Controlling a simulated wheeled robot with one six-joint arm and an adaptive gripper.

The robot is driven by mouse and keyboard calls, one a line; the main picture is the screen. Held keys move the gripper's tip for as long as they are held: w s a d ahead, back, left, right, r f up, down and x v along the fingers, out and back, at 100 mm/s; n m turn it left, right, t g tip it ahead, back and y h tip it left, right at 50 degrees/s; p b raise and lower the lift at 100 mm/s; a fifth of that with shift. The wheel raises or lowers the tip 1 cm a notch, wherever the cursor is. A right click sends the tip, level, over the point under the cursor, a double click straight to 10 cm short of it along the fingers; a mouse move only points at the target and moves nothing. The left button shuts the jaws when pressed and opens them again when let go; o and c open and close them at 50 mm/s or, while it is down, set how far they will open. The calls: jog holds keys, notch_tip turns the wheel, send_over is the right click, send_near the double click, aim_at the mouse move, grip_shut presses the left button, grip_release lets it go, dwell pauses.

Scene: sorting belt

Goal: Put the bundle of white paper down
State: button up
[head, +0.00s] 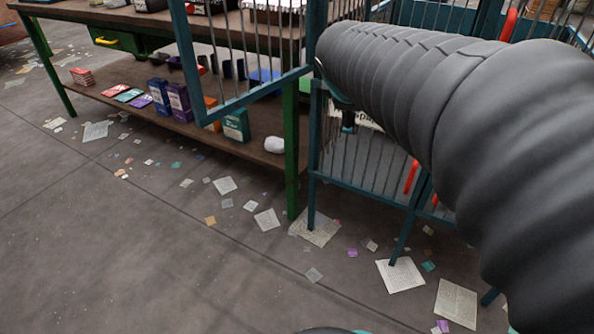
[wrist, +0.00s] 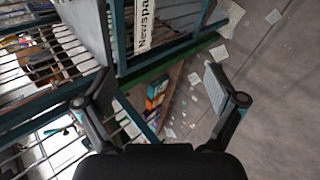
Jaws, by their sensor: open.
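My gripper (wrist: 158,82) is open in the wrist view, its two fingers wide apart with nothing between them. I cannot tell for sure which thing is the bundle of white paper. White paper (wrist: 72,45) shows behind bars at the left of the wrist view, ahead of the left finger. A teal barred cage (head: 360,187) stands in the head view, partly behind my arm. A white sign reading "Newspa..." (wrist: 145,22) is on it in the wrist view.
A shelved bench (head: 130,106) with green legs holds boxes, booklets and a white lump (head: 274,145) on its lower shelf. A barred teal panel (head: 250,85) stands before it. Loose sheets (head: 400,275) litter the floor. The grey floor (head: 120,240) at front left is mostly clear.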

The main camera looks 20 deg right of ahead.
jog(key=s+a+f+m+y, duration=0.2)
jog(key=s+a+f+m, duration=0.3)
jog(key=s+a, duration=0.2)
jog(key=s+a+f+m+g+y, duration=0.1)
jog(key=s+a+f+m+y, duration=0.2)
jog(key=s+a+f+m, duration=0.2)
jog(key=s+a+m, duration=0.1)
jog(key=s+a, duration=0.2)
jog(key=s, duration=0.2)
jog(key=shift+a+f+g+y, duration=0.2)
jog(key=shift+f+g+y, duration=0.1)
